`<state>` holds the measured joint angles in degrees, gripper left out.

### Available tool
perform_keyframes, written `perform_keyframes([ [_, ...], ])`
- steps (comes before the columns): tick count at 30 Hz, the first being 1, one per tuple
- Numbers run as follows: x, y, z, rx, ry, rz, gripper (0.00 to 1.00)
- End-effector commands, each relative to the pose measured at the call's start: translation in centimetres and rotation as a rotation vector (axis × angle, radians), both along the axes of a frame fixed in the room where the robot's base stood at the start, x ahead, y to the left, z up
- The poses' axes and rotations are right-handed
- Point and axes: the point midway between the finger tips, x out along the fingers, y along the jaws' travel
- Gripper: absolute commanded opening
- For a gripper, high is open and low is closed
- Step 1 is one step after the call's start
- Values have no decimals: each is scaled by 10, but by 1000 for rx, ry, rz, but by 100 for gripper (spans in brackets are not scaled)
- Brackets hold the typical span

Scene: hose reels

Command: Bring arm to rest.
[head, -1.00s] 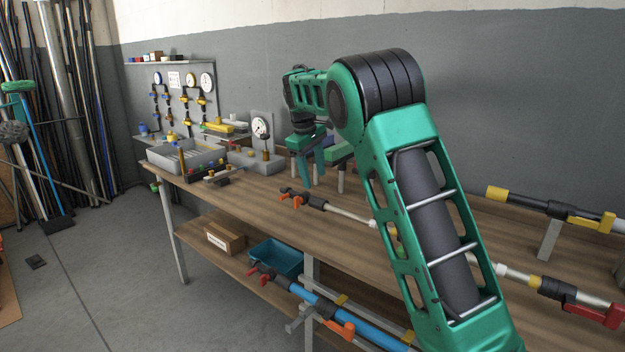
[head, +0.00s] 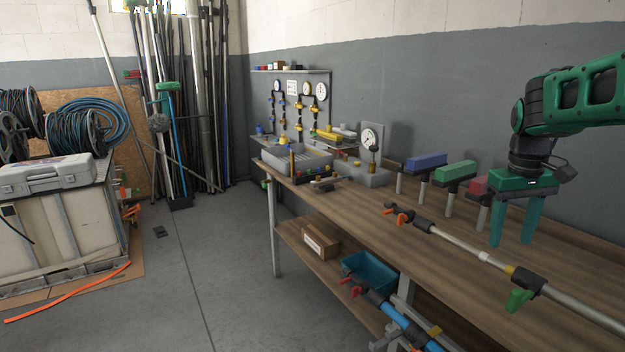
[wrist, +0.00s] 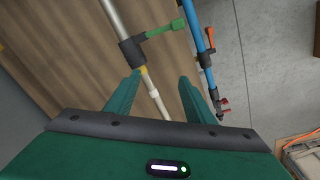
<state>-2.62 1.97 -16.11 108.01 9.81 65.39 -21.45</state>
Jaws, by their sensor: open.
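My gripper (head: 515,222) is at the right of the head view, at the end of my green arm. Its two teal fingers point down, apart and empty, above the wooden workbench (head: 455,245). In the wrist view my gripper (wrist: 160,92) also shows two spread fingers with nothing between them. A grey pipe with a green valve handle (head: 519,299) runs along the bench near the fingers. In the wrist view the green handle (wrist: 165,29) lies beyond the fingers. I cannot tell the exact height of the fingertips above the bench.
Blue, green and red blocks on posts stand behind the pipe, including the green block (head: 455,173). A pressure gauge (head: 370,138) and grey tray (head: 296,160) stand farther back. A blue pipe (head: 395,322) runs below the bench top.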

Motion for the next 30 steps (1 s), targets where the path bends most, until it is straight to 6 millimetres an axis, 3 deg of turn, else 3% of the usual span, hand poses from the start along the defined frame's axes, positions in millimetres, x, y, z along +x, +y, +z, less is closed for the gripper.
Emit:
perform_keyframes([
  [1,-27,-4,-2,14,-1,-48,49],
  [6,-109,-6,-19,53,3,-197,49],
  [15,-238,13,-66,100,15,-437,49],
  [21,-282,25,-88,112,21,-521,49],
  [30,-291,27,-93,114,23,-538,49],
])
